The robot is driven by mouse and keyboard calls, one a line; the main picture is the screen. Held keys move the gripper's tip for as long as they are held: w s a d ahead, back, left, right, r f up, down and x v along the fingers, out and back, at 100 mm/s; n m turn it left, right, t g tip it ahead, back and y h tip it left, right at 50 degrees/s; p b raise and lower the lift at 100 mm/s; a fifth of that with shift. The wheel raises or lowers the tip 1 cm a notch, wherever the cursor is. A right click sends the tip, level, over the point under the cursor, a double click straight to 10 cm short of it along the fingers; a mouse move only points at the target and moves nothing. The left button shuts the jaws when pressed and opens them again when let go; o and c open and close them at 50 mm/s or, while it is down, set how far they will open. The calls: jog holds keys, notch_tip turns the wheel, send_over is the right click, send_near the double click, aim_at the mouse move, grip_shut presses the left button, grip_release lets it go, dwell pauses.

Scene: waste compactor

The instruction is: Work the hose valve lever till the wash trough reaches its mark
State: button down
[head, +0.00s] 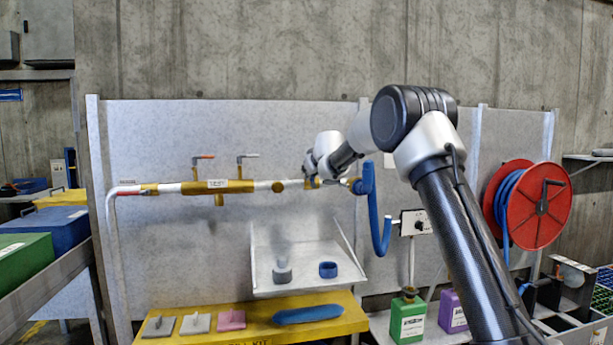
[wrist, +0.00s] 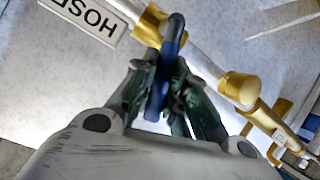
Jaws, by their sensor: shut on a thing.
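In the wrist view my gripper (wrist: 157,98) is shut on the blue hose valve lever (wrist: 165,58), one finger on each side of it. The lever joins a brass valve (wrist: 151,24) on the white pipe, beside an upside-down label (wrist: 90,14) reading "HOSE". In the head view my gripper (head: 314,172) is at the right part of the pipe and hides most of the lever. The wash trough (head: 303,287) is the pale open basin on the panel below. A grey fitting and a blue ring show in it. I cannot make out a water level or mark.
Left along the pipe, a brass manifold (head: 228,186) carries orange-tipped and grey-tipped levers. A blue hose (head: 376,228) hangs right of my gripper. A yellow shelf (head: 255,329) with several pads is below the trough. Green (head: 407,319) and purple jugs and a red hose reel (head: 546,205) are right.

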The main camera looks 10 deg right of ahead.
jog(key=shift+d+m+y, duration=0.8)
jog(key=shift+d+m, duration=0.1)
jog(key=shift+m, duration=0.2)
jog(key=c, duration=1.4)
grip_release()
jog(key=shift+r, duration=0.1)
jog(key=v, duration=1.2)
